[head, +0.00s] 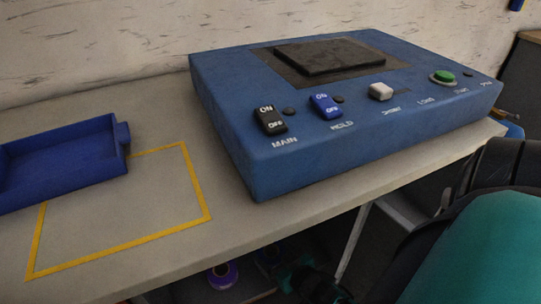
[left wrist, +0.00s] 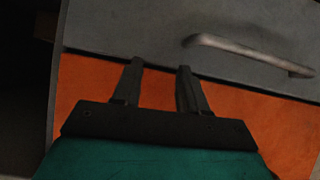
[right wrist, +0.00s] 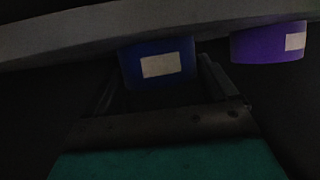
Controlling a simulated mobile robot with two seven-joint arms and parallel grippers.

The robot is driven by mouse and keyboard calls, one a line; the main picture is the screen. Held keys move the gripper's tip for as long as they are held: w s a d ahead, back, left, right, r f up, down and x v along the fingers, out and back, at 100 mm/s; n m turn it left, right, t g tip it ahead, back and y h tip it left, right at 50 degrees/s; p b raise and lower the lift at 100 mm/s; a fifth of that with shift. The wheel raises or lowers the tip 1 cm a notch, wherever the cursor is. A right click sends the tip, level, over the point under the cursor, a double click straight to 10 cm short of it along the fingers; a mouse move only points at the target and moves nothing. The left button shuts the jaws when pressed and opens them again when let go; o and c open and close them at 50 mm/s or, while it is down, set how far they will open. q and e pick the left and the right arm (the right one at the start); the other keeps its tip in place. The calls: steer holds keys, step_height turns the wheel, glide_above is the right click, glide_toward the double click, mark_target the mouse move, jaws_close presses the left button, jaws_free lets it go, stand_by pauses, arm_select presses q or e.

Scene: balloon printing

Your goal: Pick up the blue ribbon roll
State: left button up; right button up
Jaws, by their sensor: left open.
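The blue ribbon roll (right wrist: 158,64) has a white label and shows in the right wrist view, ahead of my right gripper (right wrist: 160,68). The gripper's fingers are apart, one on each side of the roll. The picture is dark, and I cannot tell whether they touch it. In the head view my right gripper (head: 312,280) is low under the table, where the roll is too dark to make out clearly. My left gripper (left wrist: 160,68) is open and empty in front of an orange panel and a grey drawer front.
A purple roll (right wrist: 268,42) sits right of the blue one, beside a grey edge (right wrist: 60,32). Above is the table (head: 120,240) with a blue control box (head: 340,140), a blue tray (head: 60,157) and a yellow outline. A table leg (head: 353,245) stands near my right arm.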

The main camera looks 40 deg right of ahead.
arm_select(q)
steer(key=shift+s+f, duration=0.1)
arm_select(e)
steer(key=c, duration=0.6)
arm_select(q)
steer(key=r+p, duration=0.2)
steer(key=p, duration=0.1)
steer(key=r+p, duration=0.2)
steer(key=shift+s+a, duration=0.25)
steer(key=shift+a, duration=0.15)
arm_select(e)
step_height(320, 180, up, 10)
